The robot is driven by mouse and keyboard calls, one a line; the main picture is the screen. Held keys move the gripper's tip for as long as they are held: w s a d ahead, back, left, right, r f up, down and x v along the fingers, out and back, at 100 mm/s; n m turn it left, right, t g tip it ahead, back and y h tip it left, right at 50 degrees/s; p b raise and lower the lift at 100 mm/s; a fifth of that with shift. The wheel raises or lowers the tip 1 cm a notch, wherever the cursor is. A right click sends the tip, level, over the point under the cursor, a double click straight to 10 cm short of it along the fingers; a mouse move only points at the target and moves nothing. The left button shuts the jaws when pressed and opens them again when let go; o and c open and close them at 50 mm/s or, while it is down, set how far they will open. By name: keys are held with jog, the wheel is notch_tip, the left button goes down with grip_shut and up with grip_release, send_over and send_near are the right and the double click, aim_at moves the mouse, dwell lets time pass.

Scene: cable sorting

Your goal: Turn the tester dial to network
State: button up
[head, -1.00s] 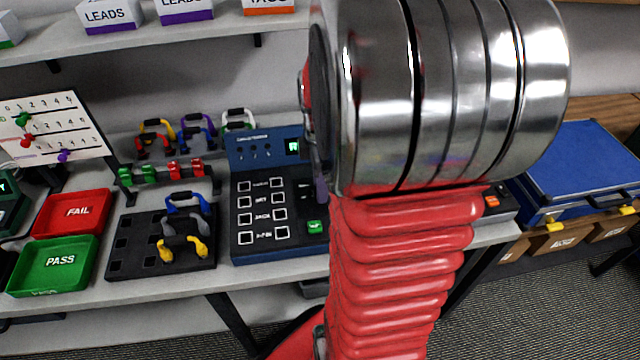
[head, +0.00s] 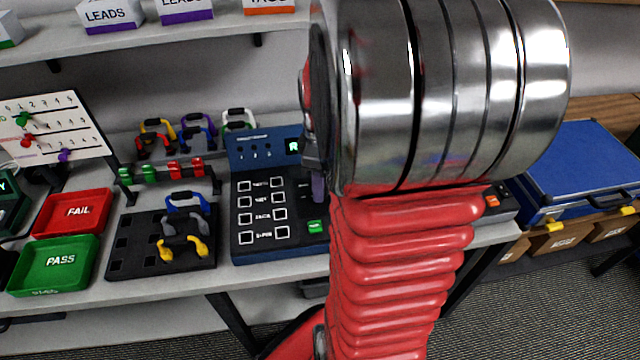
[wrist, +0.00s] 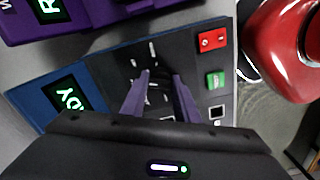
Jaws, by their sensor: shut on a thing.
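The blue tester (head: 262,150) stands on the bench in the head view, its right part hidden by my arm. In the wrist view its panel (wrist: 112,66) shows a dial area with white marks around it. My gripper (wrist: 162,78) reaches over this area with its two purple-grey fingers a small gap apart. It is shut on the dial, which is mostly hidden between and under the fingers. I cannot read which mark the dial points to. In the head view one finger (head: 318,186) shows beside my arm. The tester's green-lettered screen (wrist: 68,98) is partly covered.
A green button (wrist: 215,80) and a red switch (wrist: 212,41) lie close to the fingers on the panel. A purple device (wrist: 90,14) stands beside the tester. Left of the tester are a black cable rack (head: 130,268), a red FAIL tray (head: 50,228) and a green PASS tray (head: 30,280).

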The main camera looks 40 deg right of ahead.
jog(key=m, duration=0.4)
jog(key=shift+w+r, duration=0.1)
jog(key=shift+w, duration=0.05)
dwell(0.4)
jog(key=o, duration=1.1)
jog(key=shift+c, duration=0.2)
notch_tip(320, 180, up, 14)
jog(key=shift+f, duration=0.2)
